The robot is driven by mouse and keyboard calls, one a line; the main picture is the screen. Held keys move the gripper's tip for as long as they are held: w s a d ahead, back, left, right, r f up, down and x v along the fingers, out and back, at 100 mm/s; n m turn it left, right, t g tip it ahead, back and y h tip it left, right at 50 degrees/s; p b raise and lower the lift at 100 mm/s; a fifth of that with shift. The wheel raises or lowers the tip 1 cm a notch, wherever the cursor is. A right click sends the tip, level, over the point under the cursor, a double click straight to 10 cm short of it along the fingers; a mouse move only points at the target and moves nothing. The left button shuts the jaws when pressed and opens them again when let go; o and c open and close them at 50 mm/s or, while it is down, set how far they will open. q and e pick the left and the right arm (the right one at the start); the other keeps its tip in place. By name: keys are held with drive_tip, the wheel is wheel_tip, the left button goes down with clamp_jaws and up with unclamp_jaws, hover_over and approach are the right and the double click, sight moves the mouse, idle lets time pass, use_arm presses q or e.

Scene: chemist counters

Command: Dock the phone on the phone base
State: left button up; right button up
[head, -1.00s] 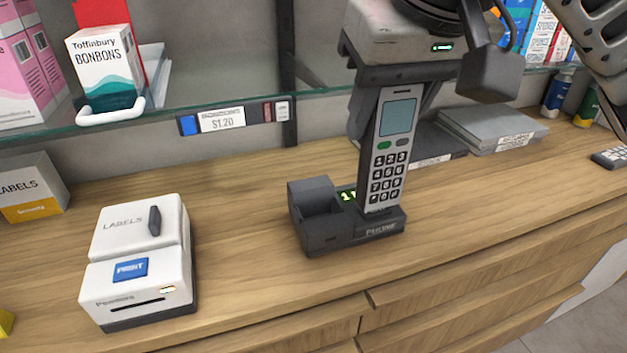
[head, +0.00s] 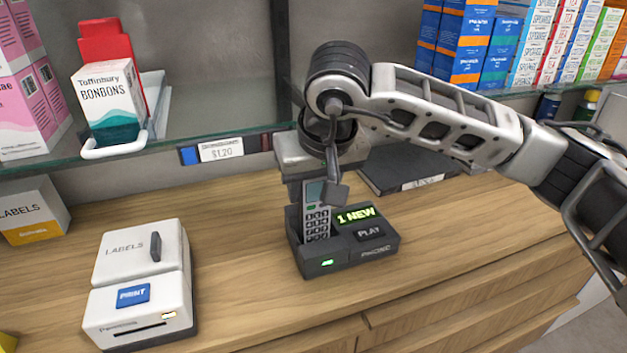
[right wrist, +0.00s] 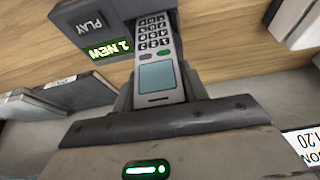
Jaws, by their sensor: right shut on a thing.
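The grey cordless phone (head: 317,219) stands upright with its lower end in the left slot of the dark phone base (head: 347,256). The base shows a lit "1 NEW" display, a PLAY key and a green light on its front. My right gripper (head: 312,187) is above the base and shut on the upper part of the phone; its fingers are partly hidden by the wrist. In the right wrist view the phone (right wrist: 157,76) runs from the jaws into the base (right wrist: 92,48). My left gripper is not in view.
A white label printer (head: 137,285) stands left of the base, with a labels box (head: 32,212) behind it. A glass shelf with a bonbons box (head: 108,103) overhangs the back. A dark flat item (head: 400,172) lies behind right. The counter front is clear.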

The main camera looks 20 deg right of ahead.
drive_tip(key=shift+f, duration=0.1)
drive_tip(key=shift+f, duration=0.15)
drive_tip(key=o, duration=1)
drive_tip(key=shift+o, duration=0.2)
drive_tip(key=shift+s+r, duration=0.1)
drive_tip(key=shift+r, duration=0.35)
drive_tip(key=b+v, duration=0.1)
drive_tip(key=v, duration=1)
drive_tip(key=shift+r, duration=0.2)
drive_tip(key=shift+s+f, duration=0.1)
drive_tip(key=shift+s, duration=0.15)
